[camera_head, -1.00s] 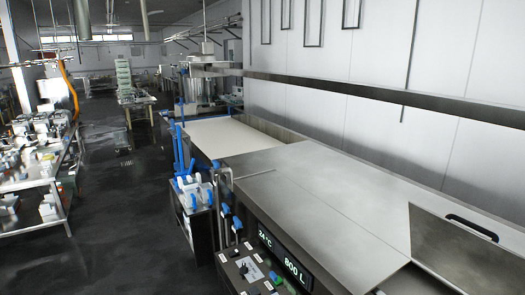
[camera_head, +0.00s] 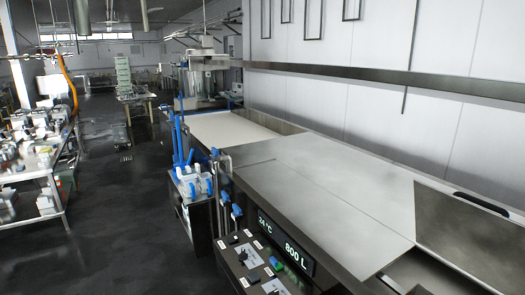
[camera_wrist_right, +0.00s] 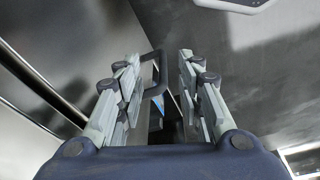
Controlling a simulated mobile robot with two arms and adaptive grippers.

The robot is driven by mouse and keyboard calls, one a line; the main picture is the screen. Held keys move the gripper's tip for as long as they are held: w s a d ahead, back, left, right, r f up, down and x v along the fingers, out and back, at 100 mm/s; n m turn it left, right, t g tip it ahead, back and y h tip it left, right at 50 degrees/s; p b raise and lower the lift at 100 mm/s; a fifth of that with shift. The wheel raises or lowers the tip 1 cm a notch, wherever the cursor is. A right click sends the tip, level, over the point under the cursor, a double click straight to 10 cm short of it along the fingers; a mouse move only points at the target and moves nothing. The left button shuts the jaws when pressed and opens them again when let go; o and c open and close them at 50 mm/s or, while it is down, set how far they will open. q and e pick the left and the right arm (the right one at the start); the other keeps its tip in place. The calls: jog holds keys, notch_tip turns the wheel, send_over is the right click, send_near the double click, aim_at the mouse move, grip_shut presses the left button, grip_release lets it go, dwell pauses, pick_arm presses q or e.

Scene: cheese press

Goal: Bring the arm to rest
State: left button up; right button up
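My right gripper (camera_wrist_right: 160,65) shows in the right wrist view with its two fingers apart. A dark loop-shaped handle (camera_wrist_right: 161,66) shows between and beyond the fingers; I cannot tell how near it is, and nothing is clearly held. Neither gripper shows in the head view, and the left one is in no view. In the head view a metal lid (camera_head: 465,237) with a black handle (camera_head: 480,203) is tilted at the right end of the steel vat (camera_head: 345,165).
A control panel (camera_head: 285,245) reading 24 °C and 800 L is on the vat's front. A cart with blue-handled tools (camera_head: 192,183) stands at its left end. A cluttered table (camera_head: 45,185) is at far left. Dark floor (camera_head: 115,240) lies open between.

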pick_arm(q)
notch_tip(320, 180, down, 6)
jog(key=b, duration=0.5)
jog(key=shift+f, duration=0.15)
pick_arm(e)
jog(key=s+d+f+g, duration=0.1)
jog(key=s+d+f, duration=0.1)
jog(key=s+f, duration=1.3)
notch_tip(320, 180, down, 5)
jog(key=shift+s+d+r, duration=0.2)
jog(key=shift+s+d, duration=0.1)
jog(key=shift+d, duration=0.1)
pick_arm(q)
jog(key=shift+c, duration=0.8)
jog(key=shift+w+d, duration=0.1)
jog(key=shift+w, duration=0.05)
pick_arm(e)
jog(key=shift+s, duration=0.15)
